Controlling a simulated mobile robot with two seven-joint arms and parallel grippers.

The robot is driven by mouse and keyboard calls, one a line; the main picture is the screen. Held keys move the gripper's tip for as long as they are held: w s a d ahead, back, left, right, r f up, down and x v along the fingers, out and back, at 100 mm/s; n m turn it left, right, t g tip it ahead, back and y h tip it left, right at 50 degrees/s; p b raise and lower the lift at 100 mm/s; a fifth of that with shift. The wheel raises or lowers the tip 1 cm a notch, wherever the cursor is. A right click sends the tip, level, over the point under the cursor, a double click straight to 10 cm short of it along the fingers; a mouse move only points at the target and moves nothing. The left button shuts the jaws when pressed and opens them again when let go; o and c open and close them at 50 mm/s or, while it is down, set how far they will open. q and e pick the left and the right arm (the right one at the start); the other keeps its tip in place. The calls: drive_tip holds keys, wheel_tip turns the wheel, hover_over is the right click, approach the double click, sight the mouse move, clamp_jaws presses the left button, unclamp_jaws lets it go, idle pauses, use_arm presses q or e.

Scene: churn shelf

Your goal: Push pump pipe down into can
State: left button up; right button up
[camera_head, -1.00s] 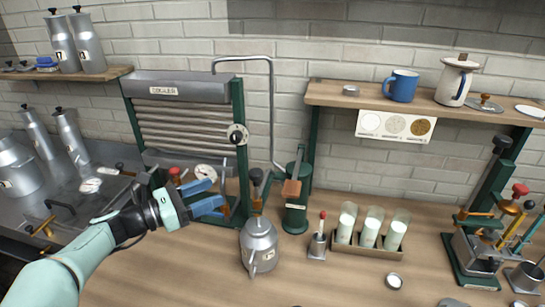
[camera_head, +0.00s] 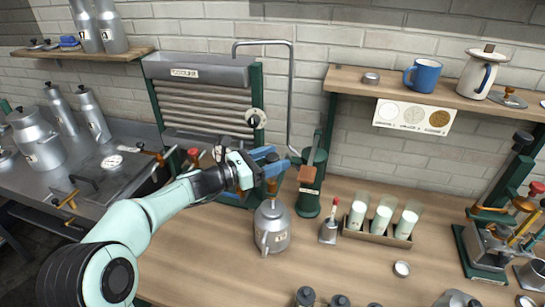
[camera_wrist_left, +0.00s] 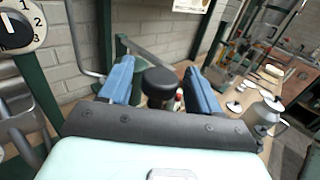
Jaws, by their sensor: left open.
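The grey metal can (camera_head: 271,230) with a spout stands upright on the wooden counter, below my left gripper. The pump pipe rises from its top; an orange part (camera_head: 272,187) of it shows under the fingers. Its black knob (camera_wrist_left: 158,82) shows in the left wrist view, between the two blue fingers with gaps on both sides. My left gripper (camera_head: 277,162) is open around the knob, with no visible grip on it. In the head view the gripper hides the knob. How deep the pipe sits in the can is hard to tell. My right gripper is not in view.
A green post with a wooden-handled lever (camera_head: 309,178) stands close right of the can. A red-topped tool in a holder (camera_head: 329,228) and a tray (camera_head: 375,238) of glasses stand further right. The cooler (camera_head: 205,105) is behind. The counter's front middle is fairly clear.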

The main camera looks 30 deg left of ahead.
use_arm(q)
clamp_jaws()
drive_tip(key=b, duration=0.4)
hover_over(272, 190)
drive_tip(key=f, duration=0.5)
drive_tip(key=shift+w+a+f, duration=0.1)
drive_tip(key=shift+w+f, duration=0.1)
drive_tip(key=shift+w, duration=0.05)
drive_tip(key=shift+p, duration=0.3)
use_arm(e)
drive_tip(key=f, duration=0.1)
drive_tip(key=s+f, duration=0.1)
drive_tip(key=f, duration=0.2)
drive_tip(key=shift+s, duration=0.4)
use_arm(q)
drive_tip(key=shift+c, duration=0.6)
unclamp_jaws()
drive_tip(key=shift+o, duration=0.6)
drive_tip(key=shift+r, duration=0.1)
drive_tip(key=b+v, duration=0.1)
drive_tip(key=v, duration=1.2)
drive_tip(key=shift+s, duration=0.2)
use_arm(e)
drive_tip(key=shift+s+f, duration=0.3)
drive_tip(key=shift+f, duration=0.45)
